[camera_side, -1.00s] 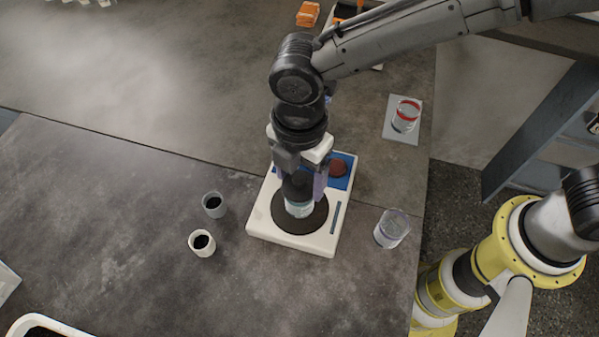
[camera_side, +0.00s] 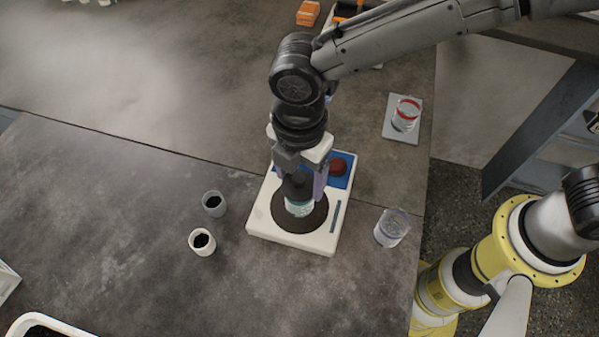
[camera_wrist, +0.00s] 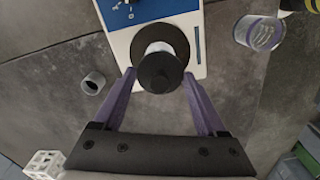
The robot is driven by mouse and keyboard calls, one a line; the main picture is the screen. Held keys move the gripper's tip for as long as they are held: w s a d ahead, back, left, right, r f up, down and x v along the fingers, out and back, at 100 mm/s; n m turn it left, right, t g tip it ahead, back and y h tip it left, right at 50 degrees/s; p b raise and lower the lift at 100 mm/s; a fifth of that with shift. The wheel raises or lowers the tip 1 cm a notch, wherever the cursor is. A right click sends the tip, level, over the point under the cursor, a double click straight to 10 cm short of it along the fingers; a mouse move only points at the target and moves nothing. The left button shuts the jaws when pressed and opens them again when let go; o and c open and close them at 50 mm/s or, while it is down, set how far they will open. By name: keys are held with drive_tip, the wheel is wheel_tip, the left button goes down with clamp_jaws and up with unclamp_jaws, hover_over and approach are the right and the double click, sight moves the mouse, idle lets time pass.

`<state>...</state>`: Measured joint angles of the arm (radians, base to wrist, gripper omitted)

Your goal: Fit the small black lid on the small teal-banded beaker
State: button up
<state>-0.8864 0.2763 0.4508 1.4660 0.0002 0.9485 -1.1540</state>
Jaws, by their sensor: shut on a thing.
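The small teal-banded beaker (camera_side: 299,210) stands on the round black plate of the shaker (camera_side: 262,219). The small black lid (camera_side: 297,186) is at the beaker's mouth, seemingly level. I cannot tell whether it is fully seated or just above the rim. My gripper (camera_side: 303,190) points down and is shut on the lid. In the wrist view, the lid (camera_wrist: 160,72) lies between the purple fingers of my gripper (camera_wrist: 158,78) and hides most of the beaker, whose pale edge (camera_wrist: 158,47) shows past it.
The shaker has a blue panel with a red knob (camera_side: 338,166) behind. A clear beaker (camera_side: 391,228) stands to its right, and a red-banded beaker (camera_side: 405,115) on a grey pad farther back. Two small cups, grey (camera_side: 213,203) and white (camera_side: 201,241), stand left.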

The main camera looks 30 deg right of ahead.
drive_tip(key=o, duration=1.2)
drive_tip(key=shift+o, duration=0.2)
drive_tip(key=shift+r, duration=0.1)
drive_tip(key=shift+r, duration=2.9)
